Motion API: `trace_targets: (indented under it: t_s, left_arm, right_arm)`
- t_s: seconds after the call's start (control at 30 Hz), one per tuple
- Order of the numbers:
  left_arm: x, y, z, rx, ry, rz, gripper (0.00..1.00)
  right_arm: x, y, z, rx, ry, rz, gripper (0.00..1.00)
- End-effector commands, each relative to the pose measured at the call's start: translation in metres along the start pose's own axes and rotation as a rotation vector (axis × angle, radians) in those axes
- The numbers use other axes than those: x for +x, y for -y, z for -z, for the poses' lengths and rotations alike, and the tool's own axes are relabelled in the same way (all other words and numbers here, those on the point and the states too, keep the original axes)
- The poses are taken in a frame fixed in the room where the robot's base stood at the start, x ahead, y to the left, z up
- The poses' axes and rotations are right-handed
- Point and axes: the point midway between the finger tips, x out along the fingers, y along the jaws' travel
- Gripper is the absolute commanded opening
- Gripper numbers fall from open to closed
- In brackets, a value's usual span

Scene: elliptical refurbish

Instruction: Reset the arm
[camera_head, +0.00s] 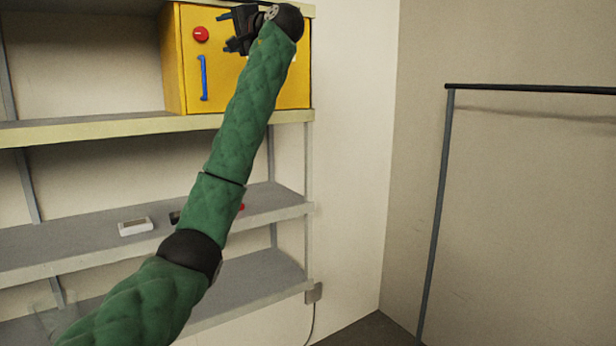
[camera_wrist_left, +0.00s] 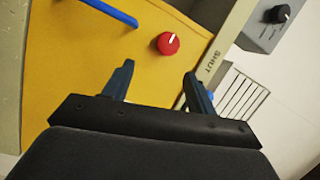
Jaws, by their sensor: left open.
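My left arm, in green quilted covering, reaches up across the head view from the bottom left. My left gripper (camera_head: 222,31) is at the top, in front of a yellow cabinet (camera_head: 292,88). In the left wrist view the two fingers of the gripper (camera_wrist_left: 160,78) are spread apart with nothing between them. A red knob (camera_head: 201,34) and a blue handle (camera_head: 204,78) are on the cabinet front, left of the gripper. The red knob also shows just beyond the fingertips in the left wrist view (camera_wrist_left: 168,43). My right gripper is not in view.
The cabinet stands on the upper shelf (camera_head: 100,131) of a metal rack. A small white device (camera_head: 136,227) lies on the middle shelf. A dark metal frame (camera_head: 437,200) stands at the right. A grey box with a black dial (camera_wrist_left: 273,25) shows in the left wrist view.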

Motion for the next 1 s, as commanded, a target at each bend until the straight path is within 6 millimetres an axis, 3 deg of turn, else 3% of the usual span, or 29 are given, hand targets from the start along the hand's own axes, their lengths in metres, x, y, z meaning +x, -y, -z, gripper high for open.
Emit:
trace_targets:
  t_s: [0.4, 0.47, 0.77, 1.0]
  left_arm:
    - [-0.067, 0.047, -0.011, -0.580, -0.297, -0.155, 0.57]
    - [-0.076, 0.044, -0.014, -0.647, -0.338, -0.193, 0.57]
    - [-0.095, -0.019, -0.027, -0.821, -0.442, -0.374, 0.57]
    - [-0.102, -0.106, -0.044, -0.889, -0.469, -0.536, 0.57]
  right_arm:
    - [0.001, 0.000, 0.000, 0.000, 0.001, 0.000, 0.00]
    - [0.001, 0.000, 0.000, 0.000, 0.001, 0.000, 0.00]
    - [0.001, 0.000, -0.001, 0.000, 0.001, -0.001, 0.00]
    - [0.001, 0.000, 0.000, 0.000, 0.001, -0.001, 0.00]
